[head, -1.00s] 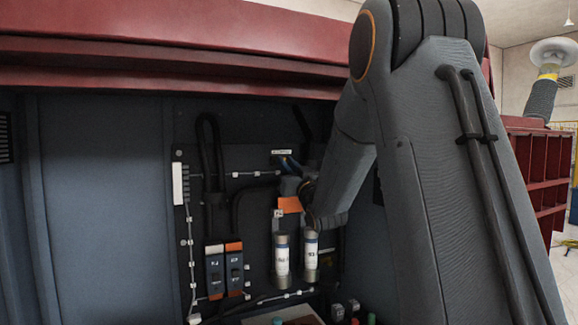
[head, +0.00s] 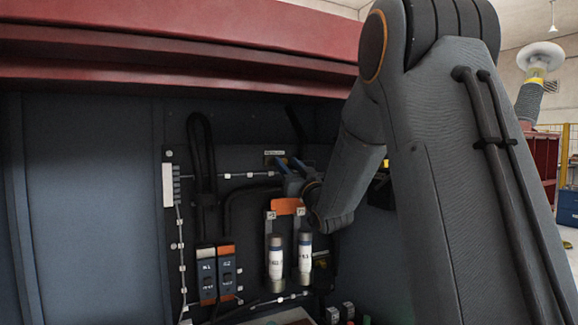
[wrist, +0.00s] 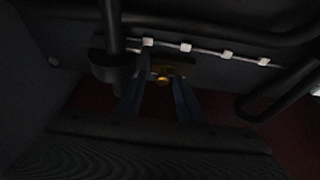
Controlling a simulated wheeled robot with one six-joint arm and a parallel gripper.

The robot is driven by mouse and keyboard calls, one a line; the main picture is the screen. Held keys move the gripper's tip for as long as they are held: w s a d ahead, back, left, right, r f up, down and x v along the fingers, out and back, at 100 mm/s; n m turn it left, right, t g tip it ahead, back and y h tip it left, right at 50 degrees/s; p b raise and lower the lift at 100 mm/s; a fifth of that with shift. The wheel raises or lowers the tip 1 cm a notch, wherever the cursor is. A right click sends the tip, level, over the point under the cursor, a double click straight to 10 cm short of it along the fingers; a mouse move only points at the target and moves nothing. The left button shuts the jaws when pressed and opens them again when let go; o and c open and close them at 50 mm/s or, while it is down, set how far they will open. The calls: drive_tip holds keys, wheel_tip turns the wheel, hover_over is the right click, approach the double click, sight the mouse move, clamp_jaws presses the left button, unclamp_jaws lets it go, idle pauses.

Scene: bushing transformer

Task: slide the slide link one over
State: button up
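The slide link appears to be the small brass-coloured piece (wrist: 163,78) on a dark mount in the wrist view. It is dim, and its exact position is hard to tell. In the head view a small yellowish spot (head: 268,163) shows below a white label at the same part of the panel. My gripper (head: 284,166) is at the panel, just right of this spot. In the wrist view the two bluish fingers of my gripper (wrist: 160,92) stand apart, with the brass piece between or just beyond their tips. Contact cannot be made out.
Two silver cylinders with white labels (head: 275,258) hang below an orange block (head: 287,206). Two blue switch units (head: 207,275) are to their left. Black cables (head: 200,150) and a white-clipped wire run across the panel. A red beam (head: 180,60) overhangs the cabinet.

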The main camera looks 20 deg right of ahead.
drive_tip(key=b+v, duration=0.2)
drive_tip(key=v, duration=0.5)
drive_tip(key=shift+s, duration=0.25)
drive_tip(key=shift+f, duration=0.15)
drive_tip(key=s+a+f+m+g+h, duration=0.1)
drive_tip(key=s+a+f+g, duration=0.2)
drive_tip(key=f, duration=0.6)
drive_tip(key=s+a+f+g+h, duration=0.1)
drive_tip(key=s+f+g, duration=0.1)
drive_tip(key=f+g, duration=0.45)
drive_tip(key=s+a+f+m+g+h, duration=0.1)
drive_tip(key=s+f+g, duration=0.15)
drive_tip(key=f, duration=0.85)
drive_tip(key=s+a+f+g, duration=0.2)
drive_tip(key=s+f+g, duration=0.1)
drive_tip(key=s, duration=0.5)
drive_tip(key=s+a+f+g+y, duration=0.1)
drive_tip(key=s+a+f+g, duration=0.2)
drive_tip(key=s, duration=0.6)
drive_tip(key=s+a+f+n+g, duration=0.1)
drive_tip(key=s+a+f+g, duration=0.2)
drive_tip(key=s+f, duration=0.3)
drive_tip(key=shift+s+f+g, duration=0.15)
drive_tip(key=shift+s+g, duration=0.45)
drive_tip(key=shift+s, duration=0.65)
drive_tip(key=shift+d, duration=0.1)
drive_tip(key=shift+c, duration=0.4)
